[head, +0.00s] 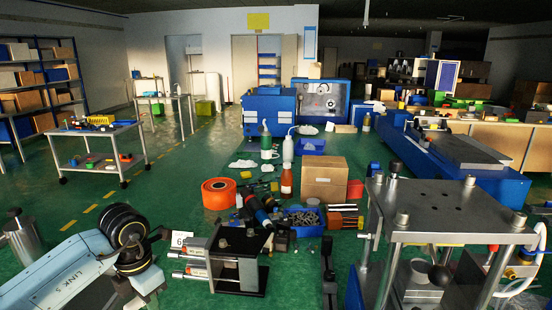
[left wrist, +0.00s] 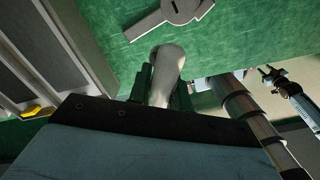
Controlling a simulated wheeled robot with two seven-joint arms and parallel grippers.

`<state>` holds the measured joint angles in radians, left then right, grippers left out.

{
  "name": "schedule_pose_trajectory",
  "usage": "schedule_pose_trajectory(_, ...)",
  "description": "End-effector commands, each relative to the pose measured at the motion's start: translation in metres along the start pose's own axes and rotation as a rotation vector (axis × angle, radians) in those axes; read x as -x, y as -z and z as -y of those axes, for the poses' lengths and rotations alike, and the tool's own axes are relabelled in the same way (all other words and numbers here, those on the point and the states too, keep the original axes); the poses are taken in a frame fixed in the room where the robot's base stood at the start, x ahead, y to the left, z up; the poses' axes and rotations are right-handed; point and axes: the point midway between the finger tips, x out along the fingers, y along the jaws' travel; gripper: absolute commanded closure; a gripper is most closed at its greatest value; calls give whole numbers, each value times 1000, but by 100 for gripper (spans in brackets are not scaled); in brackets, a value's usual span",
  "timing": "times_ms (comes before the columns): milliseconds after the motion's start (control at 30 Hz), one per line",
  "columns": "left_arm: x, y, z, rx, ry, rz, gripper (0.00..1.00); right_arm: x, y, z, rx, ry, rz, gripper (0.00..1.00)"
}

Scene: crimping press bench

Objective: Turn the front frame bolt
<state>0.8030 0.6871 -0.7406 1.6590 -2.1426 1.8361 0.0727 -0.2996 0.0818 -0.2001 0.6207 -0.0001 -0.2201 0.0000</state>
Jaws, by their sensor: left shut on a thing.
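A steel press frame (head: 455,205) with a thick top plate stands at the right front in the head view. Bolt heads sit at the plate's corners; the near left one (head: 402,219) and near right one (head: 517,220) are on the front side. I cannot tell which is the front frame bolt. My left arm comes in from the lower left, well left of the press; its fingers cannot be made out in the head view. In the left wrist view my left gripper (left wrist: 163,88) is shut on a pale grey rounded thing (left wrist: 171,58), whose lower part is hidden. My right gripper is not in view.
A small black and steel die set (head: 228,262) stands between my left arm and the press. Behind it are a blue parts bin (head: 305,230), an orange roll (head: 218,192) and a cardboard box (head: 325,178). A grey slotted part (left wrist: 168,14) shows in the left wrist view.

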Motion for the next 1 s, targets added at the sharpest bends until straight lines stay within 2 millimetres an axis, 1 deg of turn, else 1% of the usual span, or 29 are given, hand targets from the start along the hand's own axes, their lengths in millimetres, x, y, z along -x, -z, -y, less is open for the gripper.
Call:
schedule_pose_trajectory(33,5,-2,3,-108,-5,6,100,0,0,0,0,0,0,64)
schedule_pose_trajectory(100,9,-5,9,-271,-6,10,100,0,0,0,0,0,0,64)
schedule_pose_trajectory(400,25,-10,33,-967,-15,16,100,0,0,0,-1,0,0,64)
schedule_pose_trajectory(800,40,-6,64,-1883,-9,5,100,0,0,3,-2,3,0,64)
schedule_pose_trajectory(1000,45,-1,76,-2280,5,-1,100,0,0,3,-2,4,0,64)
